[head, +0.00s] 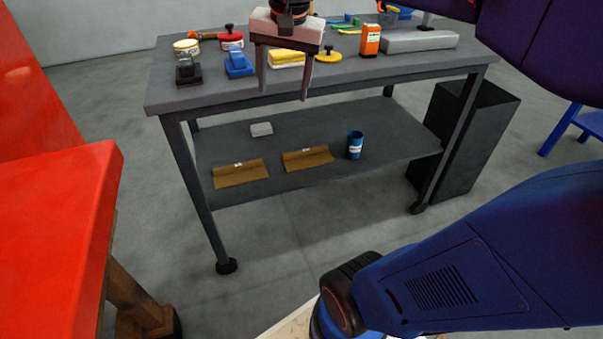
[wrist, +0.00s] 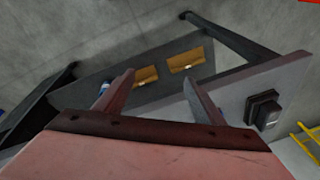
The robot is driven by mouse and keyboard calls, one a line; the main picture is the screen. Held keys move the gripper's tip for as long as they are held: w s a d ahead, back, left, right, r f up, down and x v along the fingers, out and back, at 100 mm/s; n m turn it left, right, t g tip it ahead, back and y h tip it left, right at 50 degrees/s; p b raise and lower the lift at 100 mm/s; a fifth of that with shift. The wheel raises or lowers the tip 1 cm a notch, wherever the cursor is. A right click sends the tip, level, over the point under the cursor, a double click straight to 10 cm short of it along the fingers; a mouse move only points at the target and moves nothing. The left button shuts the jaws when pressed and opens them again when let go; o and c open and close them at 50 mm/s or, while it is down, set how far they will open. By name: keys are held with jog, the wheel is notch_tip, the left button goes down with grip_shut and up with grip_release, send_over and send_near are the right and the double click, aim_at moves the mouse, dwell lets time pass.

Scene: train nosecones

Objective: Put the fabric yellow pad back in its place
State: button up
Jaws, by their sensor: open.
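A round yellow pad with a dark knob (head: 328,54) lies on the top of the grey workbench (head: 375,62). A folded yellow and white piece (head: 287,61) lies just left of it, partly behind my gripper. I cannot tell from its surface which of these is fabric. My gripper (head: 283,95) is open and empty, its two fingers pointing down in front of the bench's near edge. In the wrist view my gripper (wrist: 158,76) has its fingers spread, with the lower shelf seen between and beyond them. No yellow pad is clear in the wrist view.
A black block (head: 188,72), blue block (head: 239,66), red pad (head: 231,40), tin (head: 186,47) and orange bottle (head: 370,40) crowd the benchtop. The lower shelf (head: 300,184) holds brown pieces (head: 307,159) and a blue cup (head: 355,146). A red surface (head: 50,230) stands at left.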

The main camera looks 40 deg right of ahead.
jog(key=s+a+f+n+t, duration=0.2)
jog(key=s+a+f+n, duration=0.2)
jog(key=s+f+n, duration=0.5)
jog(key=s+f, duration=0.4)
jog(key=f, duration=0.3)
jog(key=shift+a, duration=0.2)
